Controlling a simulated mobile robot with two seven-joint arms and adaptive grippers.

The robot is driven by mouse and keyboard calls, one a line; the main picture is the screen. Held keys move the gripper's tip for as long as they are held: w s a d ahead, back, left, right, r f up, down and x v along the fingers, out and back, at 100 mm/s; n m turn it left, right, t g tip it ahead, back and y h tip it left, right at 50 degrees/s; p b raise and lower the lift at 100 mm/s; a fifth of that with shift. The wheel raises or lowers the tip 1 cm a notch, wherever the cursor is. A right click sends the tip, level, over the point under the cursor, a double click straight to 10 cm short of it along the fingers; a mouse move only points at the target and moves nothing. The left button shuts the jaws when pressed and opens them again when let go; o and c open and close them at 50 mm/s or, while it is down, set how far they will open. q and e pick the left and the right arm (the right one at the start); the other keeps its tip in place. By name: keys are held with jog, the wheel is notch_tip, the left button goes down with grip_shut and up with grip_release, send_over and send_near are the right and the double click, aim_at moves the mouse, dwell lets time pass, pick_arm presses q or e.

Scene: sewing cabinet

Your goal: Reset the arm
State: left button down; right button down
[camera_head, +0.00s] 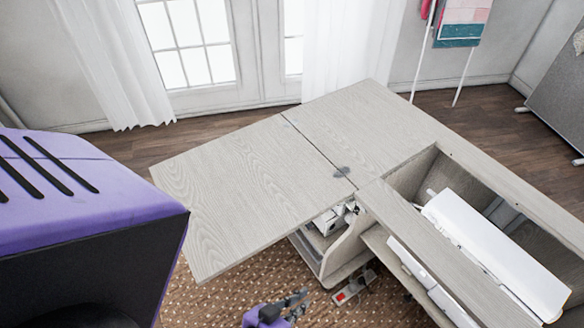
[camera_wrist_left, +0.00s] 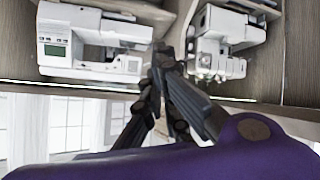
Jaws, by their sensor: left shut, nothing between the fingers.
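My left gripper (camera_head: 297,302) is low at the bottom middle of the head view, beside the cabinet and in front of its open end, over the brown dotted rug. In the left wrist view its dark fingers (camera_wrist_left: 162,58) meet at the tips, and it is shut and empty. Its purple arm part fills the bottom of that view. My right gripper is not in view.
The wooden sewing cabinet (camera_head: 245,190) has its leaf spread out above and behind the gripper. A white sewing machine (camera_wrist_left: 95,45) and a second white machine (camera_wrist_left: 222,45) show in the wrist view. A red-and-grey item (camera_head: 354,288) lies near the cabinet base.

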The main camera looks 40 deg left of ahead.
pick_arm(q)
jog(key=shift+s+a+f, duration=0.15)
jog(key=shift+s+a, duration=0.15)
jog(key=shift+s, duration=0.15)
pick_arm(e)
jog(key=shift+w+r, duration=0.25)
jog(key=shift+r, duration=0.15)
pick_arm(q)
jog(key=shift+s+a, duration=0.1)
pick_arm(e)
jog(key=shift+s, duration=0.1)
